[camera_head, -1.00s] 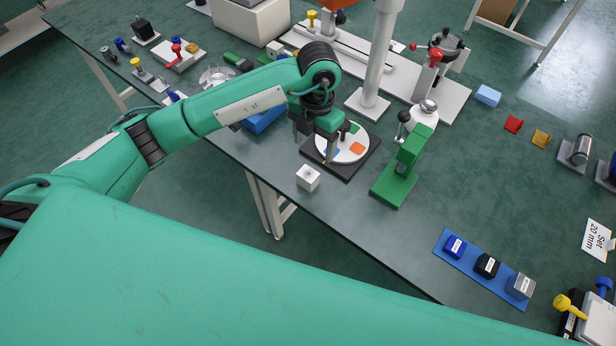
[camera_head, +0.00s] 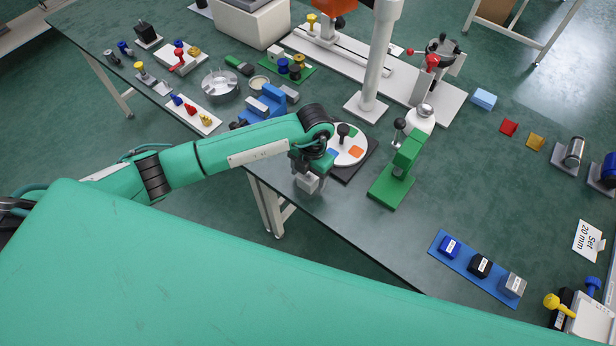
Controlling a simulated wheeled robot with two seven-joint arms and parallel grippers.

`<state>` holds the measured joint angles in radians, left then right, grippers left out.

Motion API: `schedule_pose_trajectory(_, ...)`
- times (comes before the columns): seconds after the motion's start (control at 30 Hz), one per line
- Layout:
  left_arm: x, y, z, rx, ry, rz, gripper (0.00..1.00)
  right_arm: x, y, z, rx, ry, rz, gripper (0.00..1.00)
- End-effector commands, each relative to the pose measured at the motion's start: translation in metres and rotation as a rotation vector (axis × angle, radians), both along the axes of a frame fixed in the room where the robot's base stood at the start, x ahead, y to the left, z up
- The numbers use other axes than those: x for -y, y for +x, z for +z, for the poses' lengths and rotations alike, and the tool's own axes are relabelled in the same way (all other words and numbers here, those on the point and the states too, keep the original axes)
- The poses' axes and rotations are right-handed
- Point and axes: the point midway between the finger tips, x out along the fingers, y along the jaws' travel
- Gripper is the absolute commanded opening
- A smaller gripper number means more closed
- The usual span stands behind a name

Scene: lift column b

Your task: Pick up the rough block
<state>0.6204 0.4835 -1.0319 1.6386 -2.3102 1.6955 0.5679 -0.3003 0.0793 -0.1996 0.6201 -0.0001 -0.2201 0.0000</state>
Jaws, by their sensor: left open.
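A small pale grey-white block (camera_head: 308,183), which I take to be the rough block, sits near the front edge of the table. My left gripper (camera_head: 307,174) is directly above it, pointing down, with its fingers at the block's upper part. The jaws are open. The hand covers the block's top, and I cannot tell whether the fingers touch it. My right gripper is not in view.
A round white plate with coloured patches (camera_head: 347,150) on a dark base stands just right of the gripper. A green press-like stand (camera_head: 392,187) is farther right. A blue strip (camera_head: 463,258) holds labelled blocks. Table space between stand and strip is clear.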

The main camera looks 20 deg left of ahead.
Motion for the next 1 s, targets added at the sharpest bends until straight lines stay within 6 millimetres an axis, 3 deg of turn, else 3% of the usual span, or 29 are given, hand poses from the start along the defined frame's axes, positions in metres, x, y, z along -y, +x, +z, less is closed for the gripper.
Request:
schedule_pose_trajectory(0.33,-0.0006,-0.0011,-0.0102,0.001,0.000,-0.001,0.71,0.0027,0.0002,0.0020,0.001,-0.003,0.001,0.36)
schedule_pose_trajectory(0.6,-0.0006,-0.0012,-0.0099,0.001,0.000,-0.001,0.19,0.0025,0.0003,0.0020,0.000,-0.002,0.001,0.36)
schedule_pose_trajectory(1.0,-0.0003,-0.0004,-0.0023,0.003,-0.001,-0.001,0.19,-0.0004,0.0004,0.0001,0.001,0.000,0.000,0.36)
